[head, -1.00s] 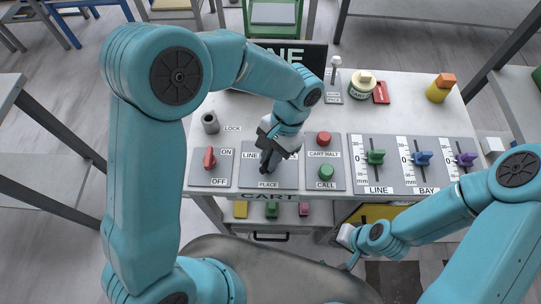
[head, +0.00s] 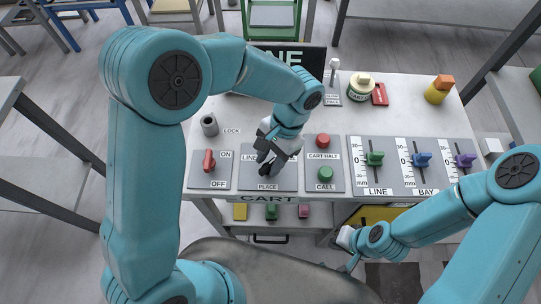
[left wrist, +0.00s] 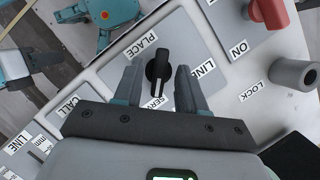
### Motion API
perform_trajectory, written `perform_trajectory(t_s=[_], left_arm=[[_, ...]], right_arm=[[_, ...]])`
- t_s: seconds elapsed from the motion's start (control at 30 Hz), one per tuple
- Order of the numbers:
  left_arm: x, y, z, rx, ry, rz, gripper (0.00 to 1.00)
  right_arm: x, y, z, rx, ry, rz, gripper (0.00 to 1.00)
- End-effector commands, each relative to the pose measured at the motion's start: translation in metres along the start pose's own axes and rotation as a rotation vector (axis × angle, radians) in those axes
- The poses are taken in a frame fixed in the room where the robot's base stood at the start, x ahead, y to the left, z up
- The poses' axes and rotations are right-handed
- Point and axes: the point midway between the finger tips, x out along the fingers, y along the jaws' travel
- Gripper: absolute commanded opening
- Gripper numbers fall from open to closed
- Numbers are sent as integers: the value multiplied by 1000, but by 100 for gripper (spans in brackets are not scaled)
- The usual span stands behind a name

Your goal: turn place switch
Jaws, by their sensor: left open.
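The place switch is a black rotary knob (left wrist: 158,68) on a grey plate (head: 284,182) lettered PLACE and LINE. In the left wrist view the knob stands between the two fingers of my left gripper (left wrist: 157,90), with a gap on each side. The gripper is open and not touching the knob there. In the head view my left gripper (head: 268,162) hangs over the plate and hides most of the knob. My right gripper (head: 346,240) is low in front of the table, at the right of the cart shelf; its fingers are too small to judge.
Left of the plate is a red ON/OFF switch (head: 209,161) and a grey LOCK cylinder (head: 209,125). Right of it are a red button (head: 323,141) and a green CALL button (head: 325,174). Coloured sliders (head: 421,160) stand further right.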

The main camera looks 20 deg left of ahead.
Motion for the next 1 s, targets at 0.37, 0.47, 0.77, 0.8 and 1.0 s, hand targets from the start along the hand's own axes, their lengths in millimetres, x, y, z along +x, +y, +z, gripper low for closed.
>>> perform_trajectory(t_s=[0.37, 0.47, 0.77, 0.8, 1.0], left_arm=[[-60, 1, -1, -1, 8, -1, 40], [-88, 0, -1, 0, 7, 0, 40], [-151, 0, 0, 0, 4, -1, 40], [-155, 0, 0, 0, 3, -1, 40], [-164, 0, 1, 1, 1, 0, 40]], right_arm=[[5, 2, 0, 0, 0, 0, 0], [6, 2, 0, 0, 0, 0, 0], [3, 1, 0, 0, 0, 0, 0], [3, 1, 0, 0, 0, 0, 0], [3, 1, 0, 0, 0, 0, 0]])
